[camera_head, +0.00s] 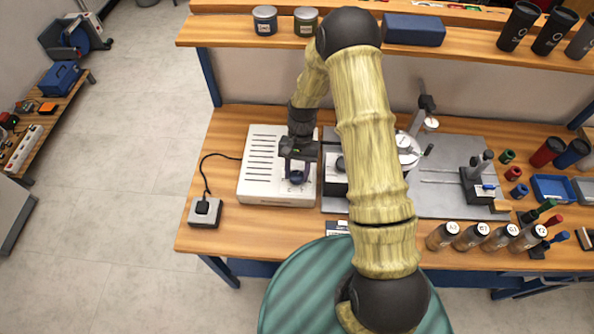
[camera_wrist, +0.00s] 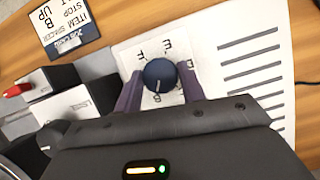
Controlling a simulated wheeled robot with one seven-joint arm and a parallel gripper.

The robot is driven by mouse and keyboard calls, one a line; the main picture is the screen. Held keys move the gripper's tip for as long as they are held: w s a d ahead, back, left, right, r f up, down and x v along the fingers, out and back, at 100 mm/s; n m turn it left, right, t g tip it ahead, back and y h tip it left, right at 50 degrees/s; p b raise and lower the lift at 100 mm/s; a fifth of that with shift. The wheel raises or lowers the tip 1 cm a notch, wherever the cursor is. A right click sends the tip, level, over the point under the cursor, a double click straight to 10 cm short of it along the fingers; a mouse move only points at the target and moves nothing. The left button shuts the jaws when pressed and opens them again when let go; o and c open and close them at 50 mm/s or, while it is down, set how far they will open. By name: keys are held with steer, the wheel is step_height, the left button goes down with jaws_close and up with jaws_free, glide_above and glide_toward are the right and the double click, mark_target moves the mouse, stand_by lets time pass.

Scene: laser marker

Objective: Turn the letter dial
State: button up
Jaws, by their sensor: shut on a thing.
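The letter dial (camera_wrist: 160,75) is a round dark blue knob with a pale pointer line, set on a white panel with letters around it. In the wrist view its pointer line runs toward the bottom of the picture; some letters are hidden by my gripper. My gripper (camera_wrist: 161,88) has one finger on each side of the dial and is shut on it. In the head view my gripper (camera_head: 297,168) reaches down over the front right of the white slotted box (camera_head: 262,150), and the dial shows as a small dark blue spot (camera_head: 296,177) beneath it.
A card reading "ITEM STOP SPACER B UP" (camera_wrist: 68,27) lies near the box. A small box with a red part (camera_wrist: 17,89) is close by. A black knob on a grey block (camera_head: 204,210) stands left on the bench. Several labelled bottles (camera_head: 470,237) stand at the front right.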

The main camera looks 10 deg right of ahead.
steer(key=shift+w+r, duration=0.1)
steer(key=shift+w, duration=0.05)
steer(key=o, duration=1)
steer(key=shift+c, duration=0.2)
steer(key=b+v, duration=0.3)
steer(key=v, duration=1.4)
steer(key=shift+r, duration=0.2)
steer(key=shift+r, duration=0.1)
step_height(320, 180, up, 7)
steer(key=p, duration=0.6)
steer(key=shift+p, duration=0.35)
